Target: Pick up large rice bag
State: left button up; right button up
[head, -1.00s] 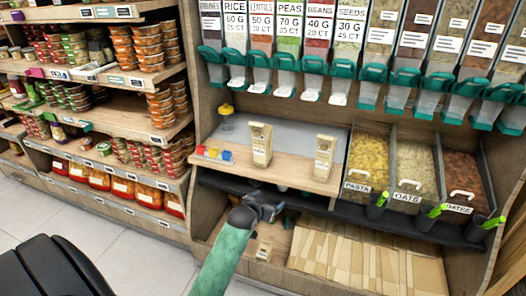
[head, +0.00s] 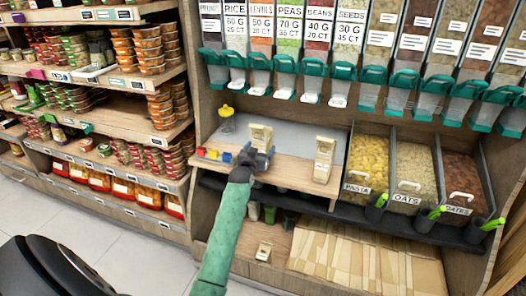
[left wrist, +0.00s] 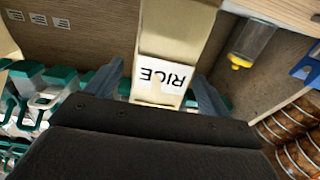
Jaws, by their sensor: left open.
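The rice bag (head: 262,133) is a tan paper bag standing upright on the wooden shelf; my left gripper hides its lower part in the head view. In the left wrist view its white label on the bag (left wrist: 178,30) reads RICE, upside down. My left gripper (head: 254,160) is at the bag's front. Its open fingers (left wrist: 156,88) lie to either side of the bag, with a gap visible; I cannot tell whether either touches it. A similar tan bag (head: 324,158) stands to the right on the same shelf. My right gripper is not in view.
A yellow-topped clear container (head: 227,120) and small red, yellow and blue blocks (head: 213,154) are left of the bag. Pasta (head: 366,160) and oats (head: 413,172) bins stand right. A small bag (head: 263,251) sits on the lower shelf. Dispensers hang above.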

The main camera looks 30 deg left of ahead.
pick_arm(q)
jog(key=shift+x, duration=1.9)
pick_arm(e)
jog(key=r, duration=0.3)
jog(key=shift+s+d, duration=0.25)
pick_arm(q)
jog(key=shift+r, duration=0.1)
jog(key=c, duration=1.4)
